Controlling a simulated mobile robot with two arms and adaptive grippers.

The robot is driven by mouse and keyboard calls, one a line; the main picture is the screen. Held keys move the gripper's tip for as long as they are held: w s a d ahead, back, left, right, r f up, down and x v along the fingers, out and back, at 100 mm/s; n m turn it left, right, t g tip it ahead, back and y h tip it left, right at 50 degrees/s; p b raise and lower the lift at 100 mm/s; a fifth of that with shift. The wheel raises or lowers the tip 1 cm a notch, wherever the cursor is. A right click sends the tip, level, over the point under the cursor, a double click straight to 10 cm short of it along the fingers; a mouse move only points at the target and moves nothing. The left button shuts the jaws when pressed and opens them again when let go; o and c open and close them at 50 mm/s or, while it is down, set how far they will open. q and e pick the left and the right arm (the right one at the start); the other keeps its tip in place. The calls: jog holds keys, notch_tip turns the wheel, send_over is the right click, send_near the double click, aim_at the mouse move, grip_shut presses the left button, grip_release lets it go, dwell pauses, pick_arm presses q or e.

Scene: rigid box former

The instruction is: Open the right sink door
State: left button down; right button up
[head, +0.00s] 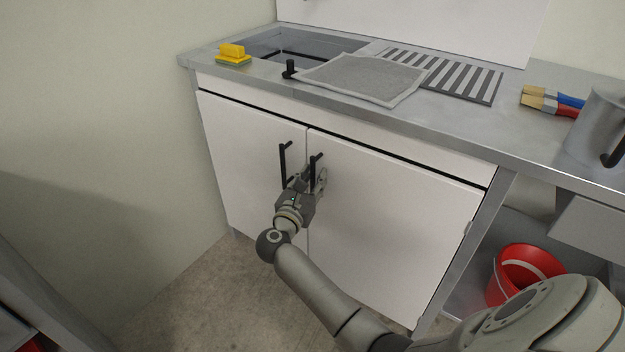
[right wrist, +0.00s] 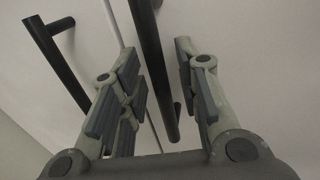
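The right sink door (head: 400,215) is a white panel, closed and flush with the cabinet front. Its black bar handle (head: 314,172) stands upright near the door's left edge. My right gripper (head: 309,182) is at this handle. In the right wrist view the handle (right wrist: 154,60) runs between the two open fingers (right wrist: 158,85), with visible gaps on both sides. The left sink door (head: 245,150) is also closed, and its black handle (head: 283,165) is just left of my gripper; it also shows in the right wrist view (right wrist: 55,62). My left gripper is not in view.
The steel counter (head: 450,118) above holds a sink (head: 300,45), a yellow sponge (head: 232,51), a grey cloth (head: 362,77), brushes (head: 550,102) and a metal pot (head: 597,125). A red bucket (head: 515,270) stands right of the cabinet. Floor (head: 190,285) before the doors is clear.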

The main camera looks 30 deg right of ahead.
grip_shut()
jog(key=shift+a, duration=0.1)
